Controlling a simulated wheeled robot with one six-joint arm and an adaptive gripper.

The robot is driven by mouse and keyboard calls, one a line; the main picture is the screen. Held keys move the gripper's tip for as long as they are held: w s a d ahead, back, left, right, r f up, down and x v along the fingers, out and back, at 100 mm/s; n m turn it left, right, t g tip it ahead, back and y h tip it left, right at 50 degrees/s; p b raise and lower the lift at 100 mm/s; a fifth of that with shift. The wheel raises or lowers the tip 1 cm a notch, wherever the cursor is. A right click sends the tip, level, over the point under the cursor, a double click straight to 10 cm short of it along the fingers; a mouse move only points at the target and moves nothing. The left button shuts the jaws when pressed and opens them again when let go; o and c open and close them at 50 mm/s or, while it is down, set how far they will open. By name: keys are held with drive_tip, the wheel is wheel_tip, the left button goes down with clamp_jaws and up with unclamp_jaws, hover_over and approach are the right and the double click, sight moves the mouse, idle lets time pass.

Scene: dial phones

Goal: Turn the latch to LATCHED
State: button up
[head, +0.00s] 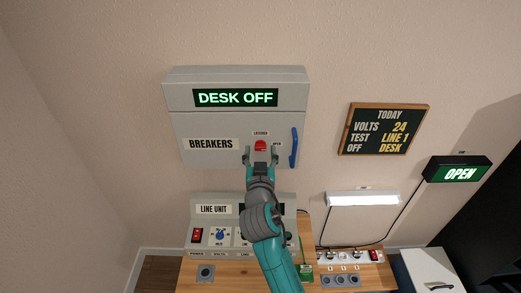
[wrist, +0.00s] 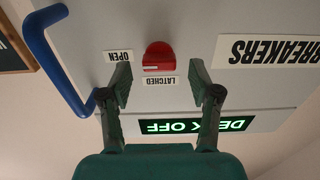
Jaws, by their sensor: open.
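The latch is a red round knob (head: 260,145) on the front of the grey breaker box (head: 190,122); it also shows in the wrist view (wrist: 158,55), which is upside down. A LATCHED label (wrist: 159,81) sits above the knob in the head view, and an OPEN label (wrist: 118,56) sits to its right. A small white mark shows on the knob's edge; I cannot tell its exact pointing. My gripper (head: 260,155) is open in front of the knob, its fingers to either side of it, not visibly touching. It holds nothing.
A blue handle (head: 294,148) stands out from the box just right of my gripper. The box's display (head: 236,98) reads DESK OFF. Below are the line unit (head: 201,212) and a wooden desk (head: 190,283). A board (head: 384,129) hangs to the right.

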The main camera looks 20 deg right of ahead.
drive_tip(key=shift+x, duration=0.8)
drive_tip(key=shift+c, duration=0.2)
drive_tip(key=c, duration=1.1)
